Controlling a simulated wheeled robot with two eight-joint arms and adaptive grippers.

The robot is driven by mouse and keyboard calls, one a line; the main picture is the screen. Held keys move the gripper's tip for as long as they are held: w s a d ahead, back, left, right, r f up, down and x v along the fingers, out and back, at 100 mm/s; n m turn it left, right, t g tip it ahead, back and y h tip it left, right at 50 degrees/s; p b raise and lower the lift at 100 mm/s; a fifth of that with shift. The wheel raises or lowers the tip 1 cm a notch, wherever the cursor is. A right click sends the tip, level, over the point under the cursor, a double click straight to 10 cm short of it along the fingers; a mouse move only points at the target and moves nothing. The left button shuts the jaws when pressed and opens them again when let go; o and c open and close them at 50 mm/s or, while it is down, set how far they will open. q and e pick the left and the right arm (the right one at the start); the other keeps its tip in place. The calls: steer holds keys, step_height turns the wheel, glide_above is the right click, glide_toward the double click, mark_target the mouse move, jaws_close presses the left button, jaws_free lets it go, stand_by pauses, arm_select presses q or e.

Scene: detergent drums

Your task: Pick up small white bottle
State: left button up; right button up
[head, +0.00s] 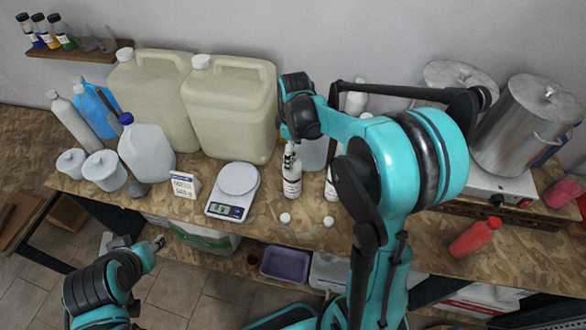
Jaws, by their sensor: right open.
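A small white bottle (291,184) with a dark label stands upright on the wooden workbench (262,212), right of the white digital scale (236,190). My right gripper (290,153) points down at the top of this bottle, with open jaws. Its fingers overlap the bottle's neck in the picture, and I cannot tell whether they touch it. A second small white bottle (330,188) stands to the right, partly hidden by my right arm. My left gripper (152,245) is low in front of the bench at the left, away from the bottles; its jaws are too unclear to read.
Two large beige canisters (230,115) stand behind the scale. Two small white caps (285,218) lie in front of the bottles. A white jug (146,150) and white tubs (104,170) are at left. Steel pots (527,125) and a red bottle (474,238) are at right.

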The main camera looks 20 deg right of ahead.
mark_target(292, 175)
steer(key=shift+w+d+f+n, duration=0.1)
steer(key=shift+w+d+n, duration=0.2)
steer(key=shift+w+d, duration=0.05)
steer(key=shift+w+f, duration=0.15)
steer(key=shift+f, duration=0.15)
step_height(292, 175, down, 8)
steer(key=shift+a+r, duration=0.2)
steer(key=shift+a, duration=0.2)
jaws_close()
